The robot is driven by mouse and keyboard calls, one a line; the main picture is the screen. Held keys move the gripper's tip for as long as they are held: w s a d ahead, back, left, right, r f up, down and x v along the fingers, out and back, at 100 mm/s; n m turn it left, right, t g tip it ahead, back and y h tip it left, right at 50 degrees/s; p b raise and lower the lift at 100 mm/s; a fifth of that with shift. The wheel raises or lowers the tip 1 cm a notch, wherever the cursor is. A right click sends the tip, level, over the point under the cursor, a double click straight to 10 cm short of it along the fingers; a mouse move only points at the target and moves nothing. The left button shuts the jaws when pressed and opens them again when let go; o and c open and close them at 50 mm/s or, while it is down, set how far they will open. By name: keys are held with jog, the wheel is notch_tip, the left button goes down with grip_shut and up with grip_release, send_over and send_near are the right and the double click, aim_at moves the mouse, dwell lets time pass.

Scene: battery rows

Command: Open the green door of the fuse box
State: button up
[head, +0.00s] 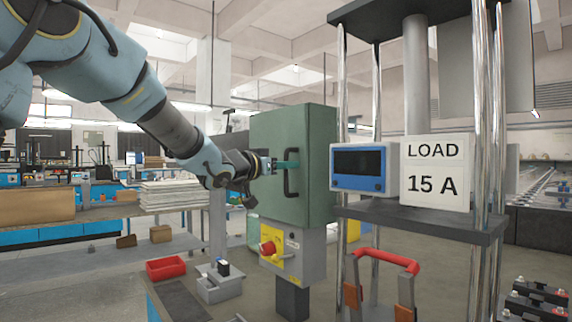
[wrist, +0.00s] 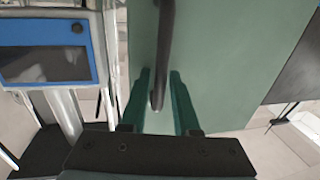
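The fuse box is a green cabinet (head: 322,165) on a grey post, in the middle of the head view. Its green door (head: 268,130) faces left and looks closed. A dark bar handle (head: 287,184) stands upright on the door; in the wrist view the handle (wrist: 166,40) comes down from the top edge. My gripper (head: 290,164) is at the handle's upper part. In the wrist view its two teal fingers (wrist: 159,78) are apart, one on each side of the handle's end, with gaps showing. Whether the fingertips touch the door is unclear.
Below the box is a grey panel with a red knob (head: 268,248) on yellow. To the right stand a blue-framed meter (head: 362,167) and a LOAD 15 A sign (head: 436,172) on a dark shelf with chrome posts. A red bin (head: 166,269) sits lower left.

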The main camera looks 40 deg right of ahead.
grip_shut()
dwell(1.5)
